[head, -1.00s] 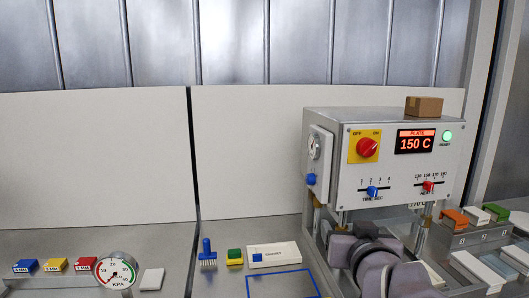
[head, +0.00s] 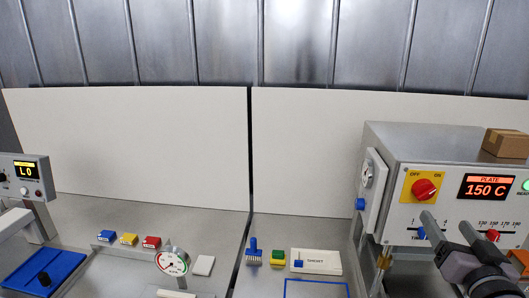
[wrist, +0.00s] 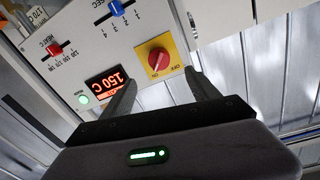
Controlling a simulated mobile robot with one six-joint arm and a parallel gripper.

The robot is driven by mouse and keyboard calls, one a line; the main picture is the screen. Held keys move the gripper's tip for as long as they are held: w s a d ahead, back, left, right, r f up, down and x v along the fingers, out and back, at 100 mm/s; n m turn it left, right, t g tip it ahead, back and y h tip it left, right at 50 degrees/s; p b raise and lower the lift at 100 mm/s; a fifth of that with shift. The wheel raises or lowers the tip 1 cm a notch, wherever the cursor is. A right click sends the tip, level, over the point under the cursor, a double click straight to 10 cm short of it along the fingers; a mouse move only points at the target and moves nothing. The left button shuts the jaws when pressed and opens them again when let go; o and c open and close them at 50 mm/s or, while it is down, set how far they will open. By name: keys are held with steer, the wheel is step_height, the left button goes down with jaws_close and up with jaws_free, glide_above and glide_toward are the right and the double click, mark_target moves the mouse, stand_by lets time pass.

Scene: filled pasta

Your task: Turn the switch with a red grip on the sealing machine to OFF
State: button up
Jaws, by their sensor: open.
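The switch with a red grip (head: 425,189) sits on a yellow plate at the upper left of the sealing machine's (head: 392,147) front panel. Its plate is marked OFF on the left and ON on the right, and the grip appears turned towards ON. In the wrist view the red grip (wrist: 158,57) shows upside down, beyond and between the fingertips. My gripper (head: 448,232) is open and empty, in front of the panel and below the switch. Its two fingers (wrist: 160,82) appear apart from the grip.
A lit 150 C display (head: 486,187) is right of the switch. A blue slider (head: 422,233) and a red slider (head: 493,235) lie below. A brown box (head: 506,143) stands on top of the machine. A gauge (head: 172,262) and small coloured blocks stand on the counter at left.

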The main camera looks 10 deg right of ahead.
mark_target(427, 195)
steer(key=b+x, duration=0.1)
steer(key=x, duration=1.1)
steer(key=shift+b, duration=0.4)
steer(key=shift+c, duration=0.3)
steer(key=c, duration=1.3)
